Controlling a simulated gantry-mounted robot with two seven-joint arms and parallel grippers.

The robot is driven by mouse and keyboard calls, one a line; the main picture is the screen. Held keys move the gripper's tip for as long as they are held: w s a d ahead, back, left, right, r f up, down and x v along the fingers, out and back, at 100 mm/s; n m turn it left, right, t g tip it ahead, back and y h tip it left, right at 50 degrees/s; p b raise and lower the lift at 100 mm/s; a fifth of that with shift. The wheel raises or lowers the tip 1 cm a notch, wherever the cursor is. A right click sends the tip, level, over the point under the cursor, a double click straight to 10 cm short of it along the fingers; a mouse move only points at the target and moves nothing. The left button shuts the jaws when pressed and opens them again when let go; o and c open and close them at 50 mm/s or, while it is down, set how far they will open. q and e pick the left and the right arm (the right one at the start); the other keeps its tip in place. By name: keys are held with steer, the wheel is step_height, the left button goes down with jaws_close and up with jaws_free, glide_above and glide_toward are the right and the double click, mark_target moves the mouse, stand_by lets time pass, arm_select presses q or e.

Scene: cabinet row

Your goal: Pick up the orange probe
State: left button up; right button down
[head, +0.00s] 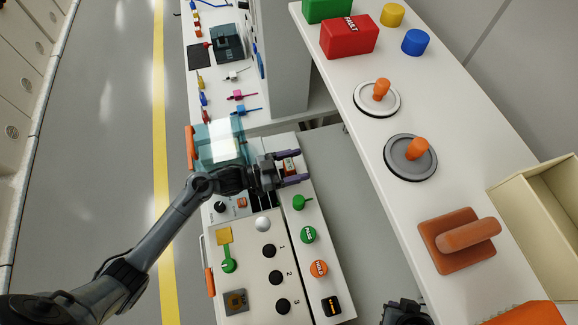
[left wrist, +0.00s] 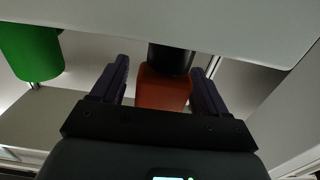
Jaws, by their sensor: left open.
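An orange block with a black cylinder above it, apparently the orange probe (left wrist: 163,90), sits between the fingers of my left gripper in the left wrist view.
A green knob (head: 300,202) is close beside the left gripper, with green and orange round buttons farther down the panel. A white counter (head: 455,150) with orange-handled discs, an orange handled block (head: 460,240) and coloured pieces stands to the right. A gap separates panel and counter.

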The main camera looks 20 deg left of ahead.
arm_select(q)
steer(key=c, duration=1.1)
steer(key=shift+o, duration=0.2)
steer(key=shift+r, duration=0.1)
